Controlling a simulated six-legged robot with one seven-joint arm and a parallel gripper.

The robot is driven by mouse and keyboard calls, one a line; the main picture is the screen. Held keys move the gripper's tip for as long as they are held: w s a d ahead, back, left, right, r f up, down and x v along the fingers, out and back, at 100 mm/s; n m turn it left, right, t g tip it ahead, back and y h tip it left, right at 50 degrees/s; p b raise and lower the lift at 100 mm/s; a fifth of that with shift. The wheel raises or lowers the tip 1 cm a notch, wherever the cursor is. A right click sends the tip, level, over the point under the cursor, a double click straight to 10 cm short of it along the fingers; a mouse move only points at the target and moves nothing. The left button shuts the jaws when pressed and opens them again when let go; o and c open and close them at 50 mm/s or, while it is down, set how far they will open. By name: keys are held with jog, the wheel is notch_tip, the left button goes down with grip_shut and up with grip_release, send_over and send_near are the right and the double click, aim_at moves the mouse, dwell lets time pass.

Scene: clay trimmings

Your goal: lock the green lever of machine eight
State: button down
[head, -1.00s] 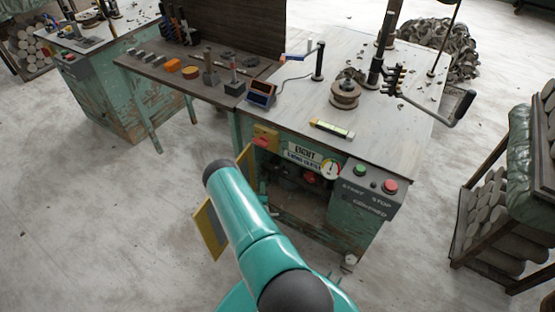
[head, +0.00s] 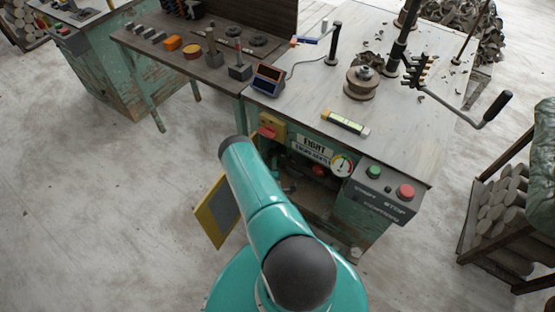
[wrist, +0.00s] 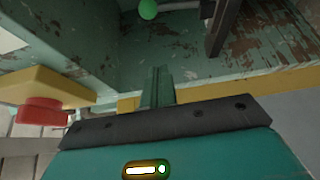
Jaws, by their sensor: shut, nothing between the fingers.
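Machine eight (head: 362,228) is a worn green cabinet with an "EIGHT" label (head: 315,143), its front compartment open. In the head view my arm hides the gripper and the green knob.
A yellow box with a red handle (wrist: 42,112) is close on the left. A dark bar (wrist: 218,28) hangs right of the knob. In the head view an open yellow-edged door (head: 218,210) stands left of my arm; a gauge (head: 342,165) and start and stop buttons are at right.

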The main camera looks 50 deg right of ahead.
jog(key=d, duration=0.7)
jog(key=shift+w+d, duration=0.25)
jog(key=shift+w, duration=0.05)
jog(key=shift+s+d, duration=0.1)
jog(key=shift+s, duration=0.8)
